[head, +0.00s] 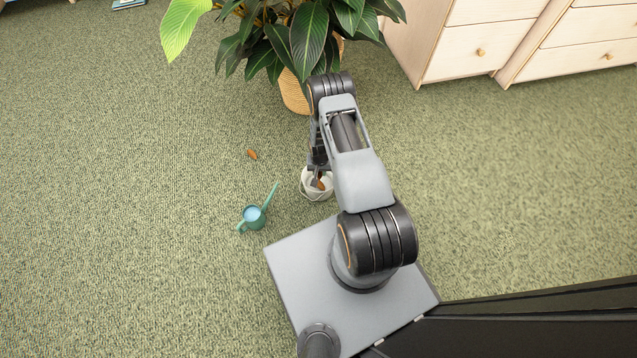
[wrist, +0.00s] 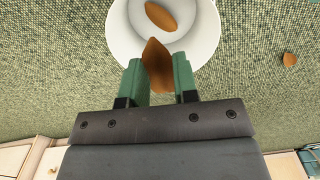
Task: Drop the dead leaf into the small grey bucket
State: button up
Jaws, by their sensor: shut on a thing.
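My gripper (wrist: 158,84) is shut on a brown dead leaf (wrist: 157,66), which sticks out past the green fingertips. The held leaf overlaps the near rim of a small pale, whitish-grey bucket (wrist: 118,38) in the wrist view. Another brown leaf (wrist: 160,16) shows inside the bucket. A third leaf (wrist: 289,59) lies on the carpet apart from the bucket; it also shows in the head view (head: 252,154). In the head view my gripper (head: 318,168) points down over the bucket (head: 311,196), and my arm partly covers it.
A teal watering can (head: 252,217) stands on the green carpet left of the bucket. A large leafy plant (head: 305,38) in a woven pot (head: 293,93) stands behind. Pale wooden drawers (head: 470,50) stand at the back right.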

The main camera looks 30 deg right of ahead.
jog(key=shift+f+b, duration=1.9)
jog(key=shift+f, duration=0.9)
jog(key=o, duration=1)
jog(key=shift+c, duration=0.2)
notch_tip(320, 180, up, 14)
jog(key=p, duration=0.5)
